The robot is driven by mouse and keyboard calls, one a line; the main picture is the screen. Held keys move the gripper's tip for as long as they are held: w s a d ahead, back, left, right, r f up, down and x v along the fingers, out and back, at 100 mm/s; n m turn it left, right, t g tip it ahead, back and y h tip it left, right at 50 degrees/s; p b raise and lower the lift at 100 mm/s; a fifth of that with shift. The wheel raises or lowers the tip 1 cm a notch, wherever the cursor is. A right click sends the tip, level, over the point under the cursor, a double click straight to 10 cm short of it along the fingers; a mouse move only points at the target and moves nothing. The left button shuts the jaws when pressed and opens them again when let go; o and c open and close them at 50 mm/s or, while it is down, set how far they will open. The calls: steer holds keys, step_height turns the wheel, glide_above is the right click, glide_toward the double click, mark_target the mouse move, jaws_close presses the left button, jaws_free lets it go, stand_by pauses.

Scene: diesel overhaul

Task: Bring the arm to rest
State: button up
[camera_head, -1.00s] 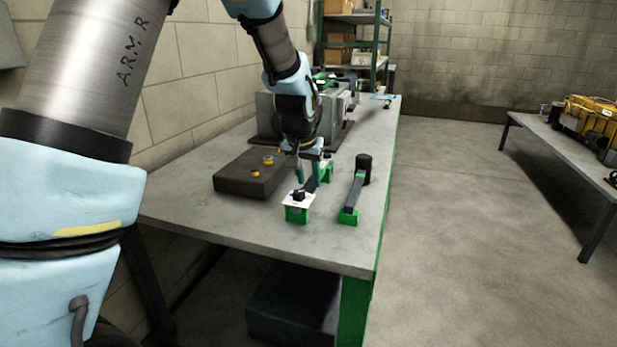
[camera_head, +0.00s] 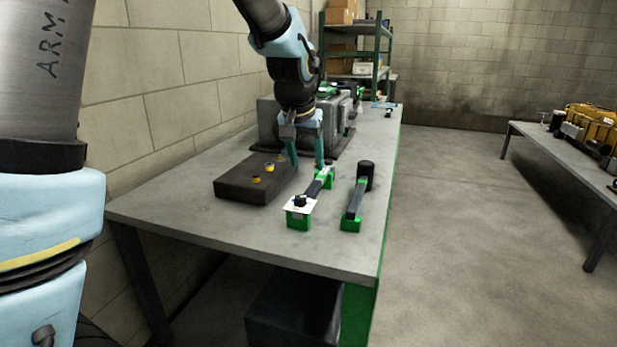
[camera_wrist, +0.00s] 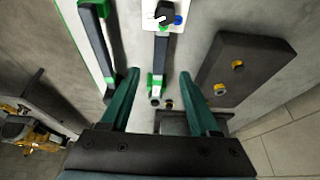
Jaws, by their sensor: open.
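My gripper (camera_head: 306,163) is open and empty above the workbench (camera_head: 240,236), with its two teal fingers spread and pointing down. In the wrist view my gripper (camera_wrist: 165,88) also shows its fingers apart, with nothing between them. A dark bar on green supports (camera_head: 314,187), with a white plate and black knob (camera_head: 300,203) at its near end, lies just below and in front of the fingers. My arm comes down from the top of the head view; its elbow part fills the left side.
A dark block (camera_head: 240,188) with small yellow-ringed parts lies left of the gripper. A grey machine (camera_head: 268,116) stands behind. The bench's near end is bare.

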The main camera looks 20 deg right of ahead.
steer(key=a+f+n+y, duration=0.1)
steer(key=a+f+n, duration=0.1)
steer(key=a, duration=0.8)
steer(key=a+f+n+y, duration=0.1)
steer(key=a+f+n, duration=0.1)
steer(key=a, duration=0.7)
steer(key=s+a+f+n+g, duration=0.1)
steer(key=s+a+f, duration=0.1)
steer(key=a, duration=0.5)
steer(key=s+a+f+n+g, duration=0.1)
steer(key=s+a+f+n, duration=0.1)
steer(key=s+a, duration=0.3)
steer(key=a+f, duration=0.1)
steer(key=a, duration=0.1)
steer(key=shift+s+a+y, duration=0.15)
steer(key=shift+a+y, duration=0.15)
steer(key=shift+y, duration=0.1)
